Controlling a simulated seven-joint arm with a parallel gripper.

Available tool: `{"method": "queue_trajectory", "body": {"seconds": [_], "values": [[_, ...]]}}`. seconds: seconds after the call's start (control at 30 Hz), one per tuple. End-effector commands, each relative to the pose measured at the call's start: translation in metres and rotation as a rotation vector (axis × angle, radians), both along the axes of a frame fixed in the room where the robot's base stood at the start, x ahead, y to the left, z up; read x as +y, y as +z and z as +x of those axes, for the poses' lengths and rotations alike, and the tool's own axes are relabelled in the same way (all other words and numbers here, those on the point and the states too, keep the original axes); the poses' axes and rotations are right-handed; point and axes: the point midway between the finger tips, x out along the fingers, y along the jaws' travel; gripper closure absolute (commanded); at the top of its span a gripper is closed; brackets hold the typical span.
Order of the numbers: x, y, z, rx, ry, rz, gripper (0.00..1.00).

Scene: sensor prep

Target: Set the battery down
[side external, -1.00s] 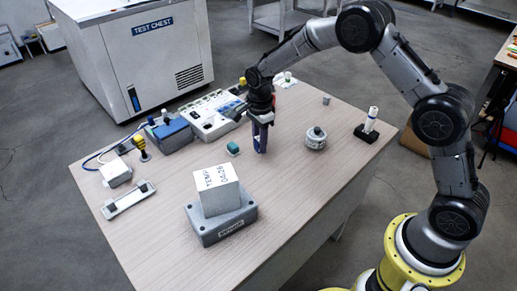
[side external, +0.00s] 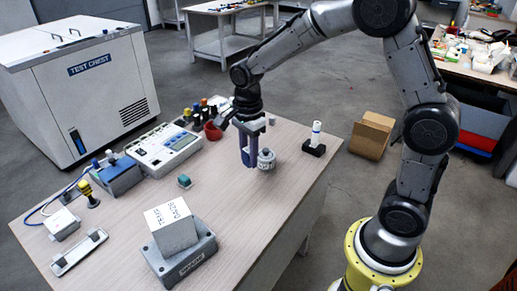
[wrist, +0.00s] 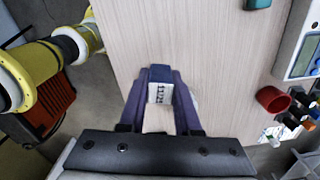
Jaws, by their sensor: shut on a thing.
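My gripper (side external: 251,162) is over the right part of the wooden table, pointing down. In the wrist view its blue-purple fingers (wrist: 160,95) are closed on a pale thing with dark print, which I take as the battery (wrist: 158,118). In the side view the fingers hide most of what they hold. A short grey-white cylinder (side external: 267,158) shows right beside the fingers there; I cannot tell whether they touch. I cannot tell whether the held thing meets the tabletop.
A black block with a white upright stick (side external: 316,134) stands to the right. A red cup (side external: 212,131) and a meter box (side external: 164,147) are behind left. A small green block (side external: 184,181) and a white cube on a grey base (side external: 180,262) are nearer. The table's right edge is close.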

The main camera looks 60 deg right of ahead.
Motion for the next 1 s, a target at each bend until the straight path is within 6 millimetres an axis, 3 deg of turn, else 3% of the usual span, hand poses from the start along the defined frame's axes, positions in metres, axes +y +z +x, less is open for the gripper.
{"method": "queue_trajectory", "body": {"seconds": [0.23,0.4,0.5,0.73,1.0], "values": [[-0.101,0.003,0.016,-0.005,-0.260,-0.001,1.00],[-0.166,0.001,0.007,-0.004,-0.418,-0.001,1.00],[-0.193,-0.002,-0.001,-0.002,-0.484,-0.001,1.00],[-0.220,-0.008,-0.010,0.006,-0.550,0.002,1.00],[-0.245,-0.030,0.030,0.007,-0.551,0.002,1.00]]}}
